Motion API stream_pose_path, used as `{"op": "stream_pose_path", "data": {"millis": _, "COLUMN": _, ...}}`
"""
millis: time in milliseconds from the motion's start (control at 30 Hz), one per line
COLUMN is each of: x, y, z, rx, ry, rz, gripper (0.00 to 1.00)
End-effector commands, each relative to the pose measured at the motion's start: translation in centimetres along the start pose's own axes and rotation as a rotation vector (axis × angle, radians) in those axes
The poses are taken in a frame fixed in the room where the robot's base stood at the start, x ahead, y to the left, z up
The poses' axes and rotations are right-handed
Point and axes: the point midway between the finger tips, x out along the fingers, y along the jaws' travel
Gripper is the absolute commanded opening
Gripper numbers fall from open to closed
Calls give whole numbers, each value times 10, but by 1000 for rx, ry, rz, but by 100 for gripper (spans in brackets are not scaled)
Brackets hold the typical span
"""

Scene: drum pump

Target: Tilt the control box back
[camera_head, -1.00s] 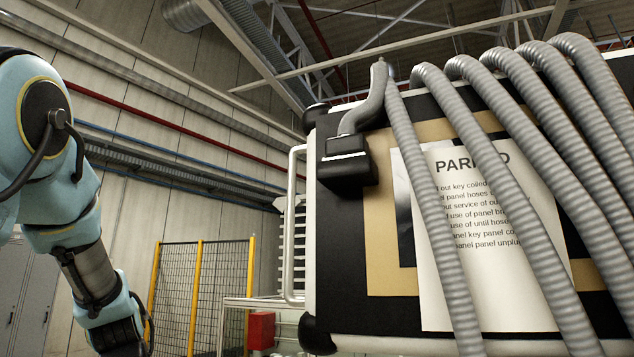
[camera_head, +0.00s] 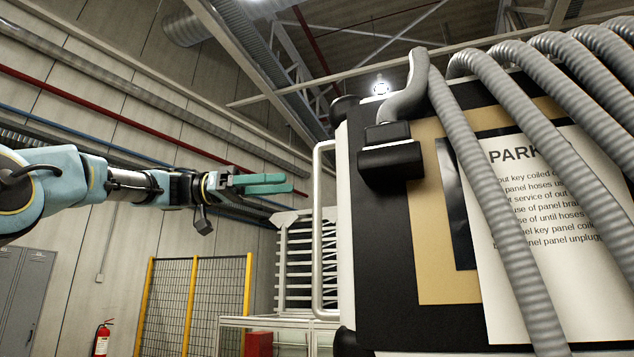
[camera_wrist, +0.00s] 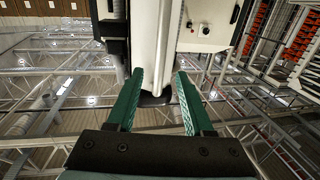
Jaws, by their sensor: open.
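A large box with a black and tan front and pale edges (camera_head: 345,230) fills the right of the head view; it appears to be the control box. A pale vertical bar handle (camera_head: 318,235) runs along its left side. A black connector block (camera_head: 390,163) with a grey hose sits on its front. My gripper (camera_head: 291,183), with green fingers, is level in the air left of the handle, apart from it in the picture. In the wrist view the fingers (camera_wrist: 160,82) are spread, with a white edge of equipment between them in the picture; contact cannot be told.
Several ribbed grey hoses (camera_head: 500,190) hang over the front and a printed sheet (camera_head: 560,230). A slatted white rack (camera_head: 294,262) stands behind. A yellow-posted mesh fence (camera_head: 195,300), a fire extinguisher (camera_head: 102,338) and a locker (camera_head: 25,295) are at the left.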

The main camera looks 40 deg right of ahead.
Motion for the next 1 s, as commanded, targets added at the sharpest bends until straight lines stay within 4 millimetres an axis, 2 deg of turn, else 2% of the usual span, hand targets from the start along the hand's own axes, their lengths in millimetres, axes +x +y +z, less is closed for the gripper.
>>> {"op": "stream_pose_path", "data": {"millis": 33, "x": 11, "y": 1, "z": -2, "rx": -3, "ry": -3, "rz": 3, "gripper": 52}}
{"op": "stream_pose_path", "data": {"millis": 200, "x": 43, "y": 0, "z": -3, "rx": -4, "ry": -2, "rz": 0, "gripper": 52}}
{"op": "stream_pose_path", "data": {"millis": 400, "x": 71, "y": 0, "z": -1, "rx": -4, "ry": -2, "rz": -1, "gripper": 52}}
{"op": "stream_pose_path", "data": {"millis": 600, "x": 81, "y": -1, "z": 0, "rx": -4, "ry": -1, "rz": -3, "gripper": 52}}
{"op": "stream_pose_path", "data": {"millis": 833, "x": 81, "y": -1, "z": 1, "rx": -4, "ry": -1, "rz": -3, "gripper": 52}}
{"op": "stream_pose_path", "data": {"millis": 1000, "x": 81, "y": -1, "z": 1, "rx": -4, "ry": -1, "rz": -4, "gripper": 34}}
